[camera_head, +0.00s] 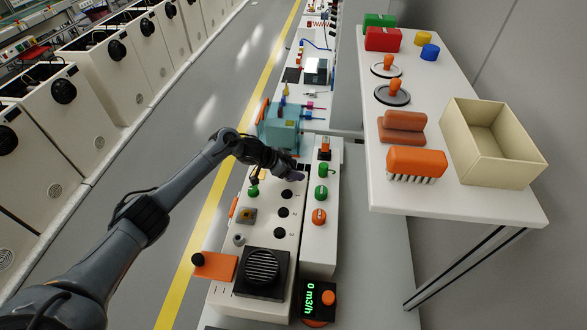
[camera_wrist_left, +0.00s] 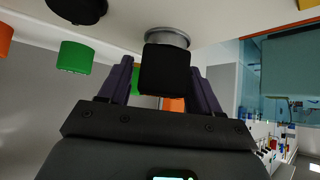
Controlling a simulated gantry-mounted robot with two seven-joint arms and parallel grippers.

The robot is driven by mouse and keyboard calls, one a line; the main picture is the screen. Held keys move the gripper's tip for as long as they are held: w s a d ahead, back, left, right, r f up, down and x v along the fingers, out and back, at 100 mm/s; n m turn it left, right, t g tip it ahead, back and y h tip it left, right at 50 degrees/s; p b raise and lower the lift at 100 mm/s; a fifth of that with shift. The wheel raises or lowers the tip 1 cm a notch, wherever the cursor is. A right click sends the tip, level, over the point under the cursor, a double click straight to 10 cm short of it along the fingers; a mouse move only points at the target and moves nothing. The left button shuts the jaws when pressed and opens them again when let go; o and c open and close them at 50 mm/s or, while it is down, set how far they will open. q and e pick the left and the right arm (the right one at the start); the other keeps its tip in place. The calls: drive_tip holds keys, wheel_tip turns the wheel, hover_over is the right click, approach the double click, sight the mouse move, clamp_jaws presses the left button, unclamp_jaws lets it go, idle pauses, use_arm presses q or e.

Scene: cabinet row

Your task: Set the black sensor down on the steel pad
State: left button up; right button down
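My left gripper (camera_head: 298,175) reaches over the far part of the white panel in the head view. The left wrist view shows its two purple fingers (camera_wrist_left: 161,64), one on each side of the black sensor (camera_wrist_left: 165,70). A green sliver of background shows between one finger and the sensor, so the fingers look open around it. The round steel pad (camera_wrist_left: 167,37) is directly at the sensor's far end; they look touching or almost so. The head view hides sensor and pad behind the gripper. My right gripper is not in view.
A narrow panel beside the gripper carries a green knob (camera_head: 320,191) and an orange knob (camera_head: 319,216). A teal box (camera_head: 279,131) stands just beyond. A white shelf (camera_head: 450,205) at the right holds a beige bin (camera_head: 451,142) and an orange brush (camera_head: 416,160).

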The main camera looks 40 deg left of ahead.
use_arm(q)
drive_tip(key=shift+o, duration=0.9)
drive_tip(key=shift+s, duration=0.1)
